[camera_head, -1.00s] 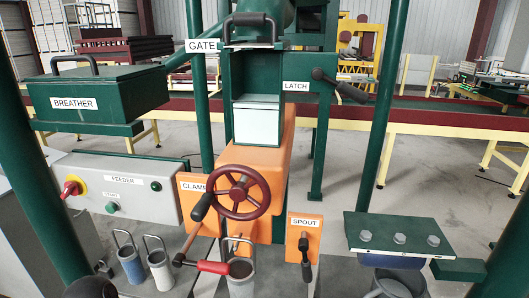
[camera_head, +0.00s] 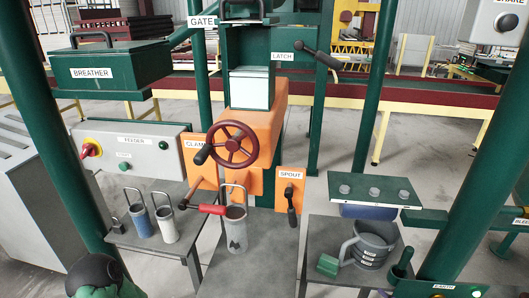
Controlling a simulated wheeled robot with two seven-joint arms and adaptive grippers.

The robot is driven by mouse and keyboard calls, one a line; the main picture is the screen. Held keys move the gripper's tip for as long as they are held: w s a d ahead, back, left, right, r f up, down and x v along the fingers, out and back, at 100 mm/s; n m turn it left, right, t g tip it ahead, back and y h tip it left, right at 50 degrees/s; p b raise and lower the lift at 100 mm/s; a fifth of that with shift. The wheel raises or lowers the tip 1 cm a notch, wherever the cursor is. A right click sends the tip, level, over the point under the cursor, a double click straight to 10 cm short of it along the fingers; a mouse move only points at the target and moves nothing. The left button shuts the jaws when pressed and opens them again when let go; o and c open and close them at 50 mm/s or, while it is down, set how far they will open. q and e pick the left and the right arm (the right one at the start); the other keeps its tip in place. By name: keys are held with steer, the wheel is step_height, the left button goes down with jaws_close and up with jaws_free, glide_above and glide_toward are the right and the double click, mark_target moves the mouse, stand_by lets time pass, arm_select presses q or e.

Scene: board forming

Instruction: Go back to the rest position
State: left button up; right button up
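Neither of my grippers can be made out in the head view. In front of me stands a green and orange machine with a dark red clamp handwheel (camera_head: 233,145). Its latch lever (camera_head: 319,54) is at the upper right and its spout lever (camera_head: 291,206) hangs down on an orange plate. A lever with a red grip (camera_head: 207,209) lies below the wheel, beside a grey cylinder (camera_head: 237,229) on the middle table.
A grey feeder box (camera_head: 138,148) and a green breather box (camera_head: 115,72) are at left. Two handled cylinders, one blue-banded (camera_head: 139,221) and one pale (camera_head: 167,224), stand on the left table. A grey jug (camera_head: 370,244) stands on the right table. Green posts (camera_head: 473,175) flank the view.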

steer(key=a+f+m+g+y, duration=0.1)
steer(key=a+f+m+g, duration=0.3)
steer(key=a+f, duration=1)
steer(key=s+a+f+g+y, duration=0.1)
steer(key=s+a+f+g, duration=0.7)
steer(key=s+a+f, duration=0.3)
step_height(320, 180, down, 2)
steer(key=shift+s+f, duration=0.1)
steer(key=shift+s, duration=0.1)
